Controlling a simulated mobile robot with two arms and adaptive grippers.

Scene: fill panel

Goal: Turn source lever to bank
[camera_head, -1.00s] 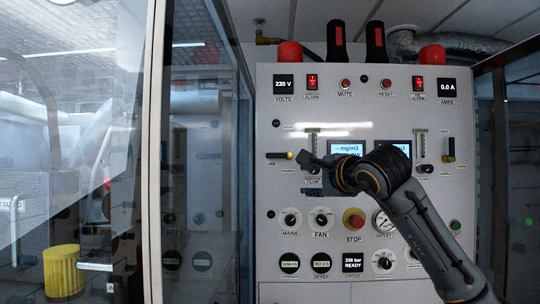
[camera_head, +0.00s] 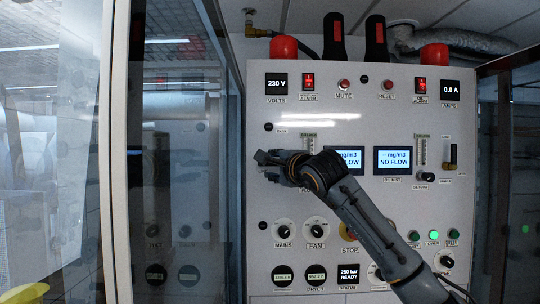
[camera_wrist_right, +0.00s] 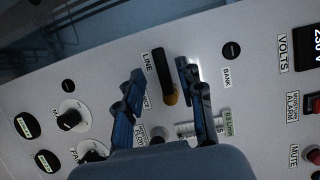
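The source lever (camera_wrist_right: 163,70) is a black handle with an orange-yellow hub on the grey panel. In the right wrist view it lies alongside the LINE label (camera_wrist_right: 147,62), pointing away from the gripper. The BANK label (camera_wrist_right: 227,78) sits to its right, below a round black fitting (camera_wrist_right: 232,50). My right gripper (camera_head: 264,166) is at the left side of the panel in the head view and hides most of the lever there. In the wrist view its fingers are apart, one on each side of the lever, with visible gaps. My left gripper is not in view.
The MAINS knob (camera_head: 283,230) and FAN knob (camera_head: 317,230) are below the gripper. A NO FLOW display (camera_head: 393,160) is right of my forearm. A glass door frame (camera_head: 118,150) stands to the left. A second lever (camera_head: 452,157) is on the panel's right side.

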